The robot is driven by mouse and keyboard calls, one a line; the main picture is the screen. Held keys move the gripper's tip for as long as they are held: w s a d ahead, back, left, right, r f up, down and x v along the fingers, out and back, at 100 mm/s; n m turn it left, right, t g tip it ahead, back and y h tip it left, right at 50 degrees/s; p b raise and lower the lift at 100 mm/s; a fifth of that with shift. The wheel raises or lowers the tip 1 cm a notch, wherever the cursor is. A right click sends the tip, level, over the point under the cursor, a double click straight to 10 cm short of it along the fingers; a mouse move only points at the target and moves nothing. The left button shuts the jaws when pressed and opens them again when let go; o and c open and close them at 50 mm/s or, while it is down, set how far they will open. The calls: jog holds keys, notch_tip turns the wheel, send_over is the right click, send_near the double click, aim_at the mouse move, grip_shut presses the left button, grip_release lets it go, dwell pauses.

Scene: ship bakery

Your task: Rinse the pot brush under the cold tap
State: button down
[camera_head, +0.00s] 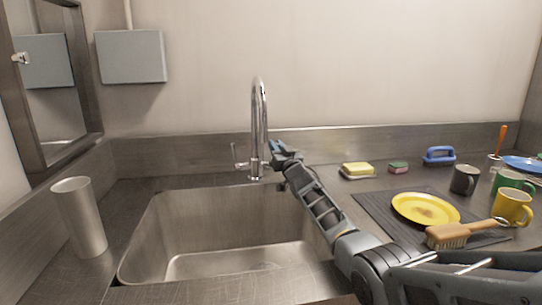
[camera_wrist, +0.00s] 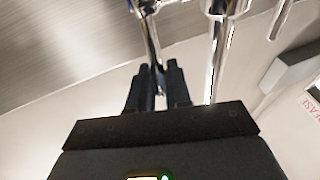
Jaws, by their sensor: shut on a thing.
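The pot brush (camera_head: 463,232), with a wooden handle and pale bristles, lies at the front of the dark drying mat beside the yellow plate. The chrome tap (camera_head: 259,118) stands behind the sink (camera_head: 200,225), its spout arching up. A thin lever (camera_head: 235,156) shows on its left side. My gripper (camera_head: 272,150) is at the tap's right side. In the wrist view my gripper (camera_wrist: 158,72) is shut on a thin chrome tap lever (camera_wrist: 151,40), beside the tap's body (camera_wrist: 217,55). No water shows under the spout.
On the right are a yellow plate (camera_head: 425,208) on the mat (camera_head: 378,208), a yellow mug (camera_head: 512,207), a dark mug (camera_head: 464,180), a green mug (camera_head: 512,181) and a butter-coloured sponge (camera_head: 357,169). A metal tumbler (camera_head: 79,215) stands left of the empty sink.

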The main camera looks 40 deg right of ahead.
jog(key=shift+a+f, duration=0.1)
jog(key=c, duration=1.3)
grip_release()
jog(key=shift+o, duration=0.2)
jog(key=shift+s, duration=0.15)
jog(key=p+v, duration=0.6)
jog(key=v, duration=0.1)
jog(key=shift+s+a+p, duration=0.2)
jog(key=shift+s+p, duration=0.05)
jog(key=shift+p, duration=0.15)
jog(key=shift+o, duration=0.4)
jog(key=shift+f, duration=0.1)
